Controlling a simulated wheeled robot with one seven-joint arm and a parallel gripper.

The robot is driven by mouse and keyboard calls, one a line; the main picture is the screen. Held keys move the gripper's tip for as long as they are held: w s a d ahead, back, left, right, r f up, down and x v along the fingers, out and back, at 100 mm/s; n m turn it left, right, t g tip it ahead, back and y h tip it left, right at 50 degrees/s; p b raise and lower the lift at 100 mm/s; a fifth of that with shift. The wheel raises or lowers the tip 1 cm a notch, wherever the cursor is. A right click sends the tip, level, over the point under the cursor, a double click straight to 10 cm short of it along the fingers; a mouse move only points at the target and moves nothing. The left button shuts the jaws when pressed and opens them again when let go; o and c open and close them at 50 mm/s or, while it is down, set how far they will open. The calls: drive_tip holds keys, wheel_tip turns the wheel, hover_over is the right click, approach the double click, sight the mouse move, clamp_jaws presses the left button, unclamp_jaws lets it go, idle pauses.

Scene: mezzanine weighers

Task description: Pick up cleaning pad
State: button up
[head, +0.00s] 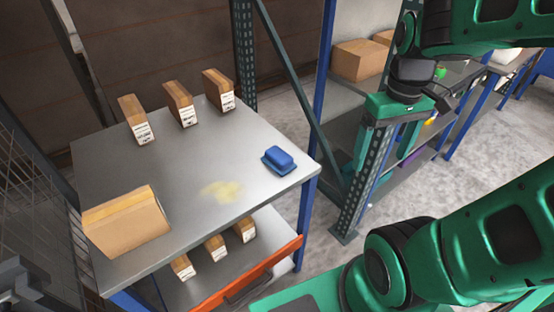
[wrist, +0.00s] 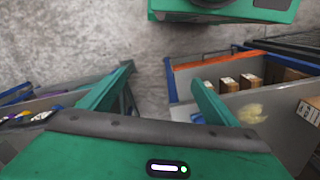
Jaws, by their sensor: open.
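The cleaning pad, a small blue block (head: 278,160), lies on the grey metal top shelf (head: 255,195) near its right corner in the head view. My gripper (head: 382,158) hangs to the right of the pad, beyond the shelf edge, with its two green fingers apart and nothing between them. In the wrist view the open fingers (wrist: 163,76) point over the floor, and the right finger overlaps the shelf.
A yellowish stain (head: 222,191) marks the shelf left of the pad. Several cardboard boxes stand along its back, and a larger carton (head: 126,222) sits at front left. A blue post (head: 307,215) and another rack (head: 365,190) stand near my gripper.

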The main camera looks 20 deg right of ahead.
drive_tip(key=o, duration=0.3)
drive_tip(key=w+a+n, duration=0.6)
drive_tip(key=w+n, duration=0.5)
drive_tip(key=w, duration=0.1)
drive_tip(key=shift+f+n, duration=0.3)
drive_tip(key=shift+n, duration=0.1)
drive_tip(key=n, duration=1.1)
approach(279, 153)
drive_tip(key=shift+s+a+f, duration=0.15)
drive_tip(key=shift+s+a, duration=0.05)
drive_tip(key=shift+s, duration=0.25)
wheel_tip(279, 153, down, 5)
drive_tip(key=shift+r, duration=0.1)
drive_tip(key=shift+w+d+f, duration=0.1)
drive_tip(key=shift+w+f, duration=0.05)
drive_tip(key=shift+f, duration=1.15)
drive_tip(key=shift+w+d+f, duration=0.15)
drive_tip(key=shift+f, duration=1.2)
drive_tip(key=c, duration=1.2)
